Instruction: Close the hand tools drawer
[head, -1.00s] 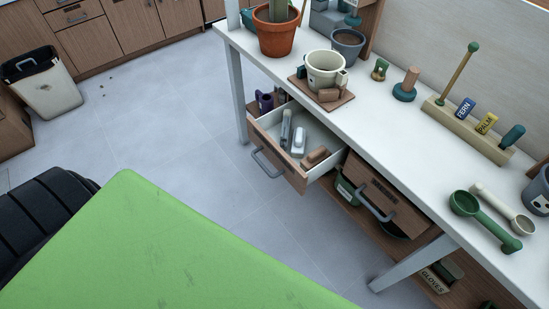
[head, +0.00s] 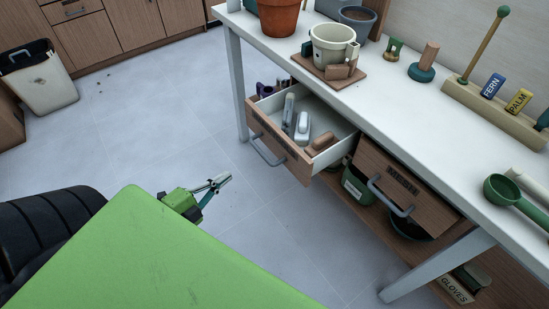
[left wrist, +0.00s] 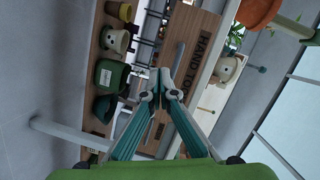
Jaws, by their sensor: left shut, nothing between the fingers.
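The hand tools drawer (head: 294,163) is pulled open under the white bench in the head view. Its grey handle (head: 264,152) is on the wooden front, and tools lie inside. In the left wrist view its front (left wrist: 209,27) appears turned on its side, with a label partly reading "HAND TO". My left gripper (head: 222,181) is shut and empty, in front of and below left of the drawer in the head view, apart from it. In the left wrist view its fingertips (left wrist: 165,76) overlap the view of the drawer front; contact cannot be told. My right gripper is not in view.
A second drawer (head: 412,190) with a handle sits to the right. A bench leg (head: 440,268) stands below it. The lower shelf holds a green pot (head: 355,188). A mug (head: 332,43) and terracotta pot (head: 279,17) stand on the bench. Floor left of the drawer is clear.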

